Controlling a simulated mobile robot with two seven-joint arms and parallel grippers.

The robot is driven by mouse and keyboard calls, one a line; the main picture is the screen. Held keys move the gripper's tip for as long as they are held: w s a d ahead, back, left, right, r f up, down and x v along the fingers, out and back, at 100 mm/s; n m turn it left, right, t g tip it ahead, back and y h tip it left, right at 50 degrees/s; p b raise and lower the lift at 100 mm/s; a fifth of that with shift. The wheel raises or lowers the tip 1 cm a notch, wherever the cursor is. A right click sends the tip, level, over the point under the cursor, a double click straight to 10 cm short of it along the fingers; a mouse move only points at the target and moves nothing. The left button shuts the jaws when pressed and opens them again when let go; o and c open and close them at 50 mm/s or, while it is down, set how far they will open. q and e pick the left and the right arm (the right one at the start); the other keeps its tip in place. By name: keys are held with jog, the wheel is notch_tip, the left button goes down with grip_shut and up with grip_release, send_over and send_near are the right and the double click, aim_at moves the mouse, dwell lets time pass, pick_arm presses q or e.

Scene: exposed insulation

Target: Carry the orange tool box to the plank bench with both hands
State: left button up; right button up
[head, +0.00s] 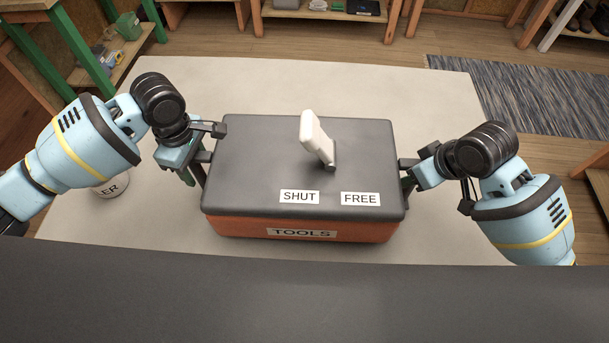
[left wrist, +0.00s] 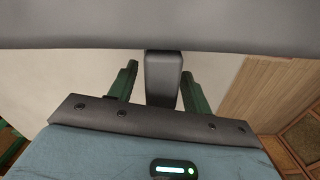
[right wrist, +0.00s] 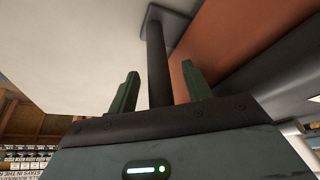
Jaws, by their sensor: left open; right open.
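The orange tool box (head: 260,228) with a dark grey lid (head: 260,160) and a TOOLS label sits on a pale table (head: 290,88). A white lever (head: 316,138) on the lid leans up and left; SHUT and FREE labels lie below it. My left gripper (head: 203,172) is at the box's left side, open, its green fingers either side of a dark handle (left wrist: 163,78). My right gripper (head: 407,180) is at the right side, open, its fingers either side of a dark bar (right wrist: 157,65). I cannot tell which wooden piece is the plank bench.
A white can (head: 112,188) stands on the table at the left, partly behind my left arm. A green shelf (head: 110,60) is at the far left. A wooden unit (head: 325,14) stands at the back. A striped rug (head: 530,92) lies at the right.

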pick_arm(q)
jog(key=shift+c, duration=0.4)
pick_arm(e)
jog(key=shift+c, duration=0.3)
pick_arm(q)
grip_shut()
pick_arm(e)
grip_shut()
pick_arm(q)
jog(key=shift+d+r, duration=0.1)
pick_arm(e)
jog(key=shift+w+a+r, duration=0.1)
jog(key=shift+a+r, duration=0.05)
jog(key=shift+r, duration=0.05)
